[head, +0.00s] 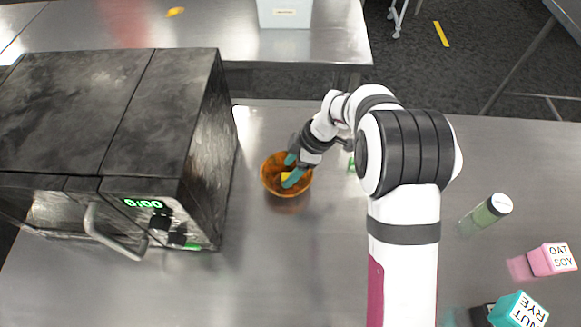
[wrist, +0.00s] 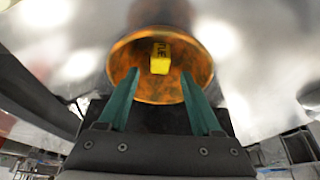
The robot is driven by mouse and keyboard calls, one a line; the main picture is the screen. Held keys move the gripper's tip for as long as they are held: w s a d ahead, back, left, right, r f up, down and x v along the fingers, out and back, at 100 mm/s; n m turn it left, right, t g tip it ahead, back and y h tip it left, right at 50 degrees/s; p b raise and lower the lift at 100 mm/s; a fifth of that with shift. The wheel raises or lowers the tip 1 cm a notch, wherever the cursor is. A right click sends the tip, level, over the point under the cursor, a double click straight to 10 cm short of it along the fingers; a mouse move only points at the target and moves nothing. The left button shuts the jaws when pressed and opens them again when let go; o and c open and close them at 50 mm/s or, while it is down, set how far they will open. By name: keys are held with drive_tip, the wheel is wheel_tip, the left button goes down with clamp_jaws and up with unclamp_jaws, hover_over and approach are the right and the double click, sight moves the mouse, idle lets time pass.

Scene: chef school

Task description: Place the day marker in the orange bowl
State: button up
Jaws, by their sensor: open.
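The orange bowl (head: 268,181) stands on the steel counter, right of the oven. In the wrist view the bowl (wrist: 150,90) is straight ahead of the fingers. A small yellow block (wrist: 160,57) with dark letters, apparently reading "TUE", shows within the bowl's outline; it looks like the day marker. In the wrist view the gripper (wrist: 162,85) is open, with clear gaps between the fingers and the block.
A dark oven (head: 160,130) with a handle and green display stands close left of the bowl. At the right are a green jar (head: 486,213), a pink block (head: 552,259) and a teal block (head: 518,310). A small green thing (head: 351,163) lies partly behind my arm. The front middle counter is clear.

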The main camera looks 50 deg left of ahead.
wheel_tip(320, 180, up, 7)
drive_tip(key=shift+f, duration=0.15)
drive_tip(key=w+d+r+m+t, duration=0.1)
drive_tip(key=w+d+r+m, duration=0.1)
drive_tip(key=d+r+m, duration=0.3)
drive_tip(key=w+d+r+m, duration=0.1)
drive_tip(key=d+r+m, duration=0.2)
drive_tip(key=d, duration=0.4)
drive_tip(key=s+d+r+m+t, duration=0.1)
drive_tip(key=s+d+r+m, duration=0.1)
drive_tip(key=d+m, duration=0.5)
drive_tip(key=s+d+r+m, duration=0.2)
drive_tip(key=d+m, duration=0.3)
drive_tip(key=d, duration=0.3)
drive_tip(key=s+d+f+m+t+h, duration=0.1)
drive_tip(key=s+d+m, duration=0.9)
drive_tip(key=m, duration=0.2)
drive_tip(key=shift+s+d+f+m, duration=0.15)
drive_tip(key=shift+s+f+m, duration=0.1)
drive_tip(key=shift+m, duration=0.05)
